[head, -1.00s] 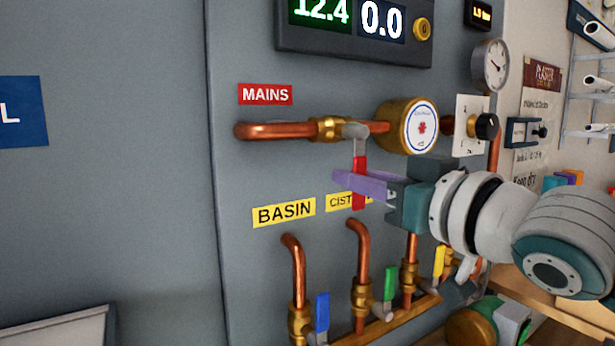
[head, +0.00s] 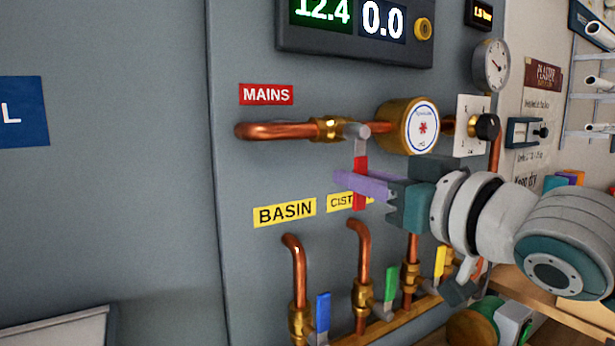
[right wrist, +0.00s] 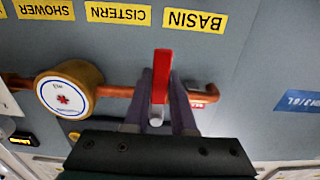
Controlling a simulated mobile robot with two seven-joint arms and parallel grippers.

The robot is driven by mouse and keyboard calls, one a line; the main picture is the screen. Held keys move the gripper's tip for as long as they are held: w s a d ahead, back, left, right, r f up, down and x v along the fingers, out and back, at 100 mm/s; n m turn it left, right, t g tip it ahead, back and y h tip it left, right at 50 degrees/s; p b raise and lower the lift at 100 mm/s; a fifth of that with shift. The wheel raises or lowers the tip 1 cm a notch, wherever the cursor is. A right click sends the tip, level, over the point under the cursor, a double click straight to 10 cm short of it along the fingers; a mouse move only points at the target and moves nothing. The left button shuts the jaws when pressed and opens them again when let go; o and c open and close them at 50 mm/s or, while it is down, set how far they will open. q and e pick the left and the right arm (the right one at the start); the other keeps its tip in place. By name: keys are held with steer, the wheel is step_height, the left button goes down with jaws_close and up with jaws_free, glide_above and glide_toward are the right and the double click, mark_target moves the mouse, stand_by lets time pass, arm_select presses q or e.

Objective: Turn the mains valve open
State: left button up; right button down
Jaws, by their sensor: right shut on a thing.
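The mains valve's red lever (head: 359,171) hangs straight down from its grey stem on the horizontal copper pipe (head: 275,131), under the red MAINS label (head: 266,94). My right gripper (head: 362,184) comes in from the right with its purple fingers at the red lever. In the right wrist view the red lever (right wrist: 161,76) stands between the two fingers (right wrist: 159,105), and the gripper is shut on it. The lever lies across the pipe's direction. My left gripper is not in view.
A round brass water meter (head: 408,126) sits on the pipe right of the valve. Below are the blue (head: 322,312), green (head: 390,285) and yellow (head: 440,262) levers on branch pipes. A pressure gauge (head: 491,66) and black knob (head: 487,127) are further right.

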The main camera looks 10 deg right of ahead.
steer(key=shift+a+r, duration=0.1)
steer(key=shift+s+a+r+m+p, duration=0.3)
steer(key=shift+a+r+m+p, duration=0.55)
steer(key=shift+m+p, duration=1.6)
steer(key=shift+s+a+r+m+p, duration=0.35)
steer(key=shift+a+r+m+p, duration=0.8)
steer(key=shift+m, duration=2.2)
steer(key=shift+s+a+r+m+p, duration=0.3)
steer(key=shift+a+r+m+p, duration=0.2)
steer(key=shift+m+p, duration=2.05)
steer(key=shift+m+b, duration=0.35)
steer(key=shift+m, duration=0.1)
steer(key=c, duration=0.7)
jaws_free()
steer(key=shift+c, duration=0.2)
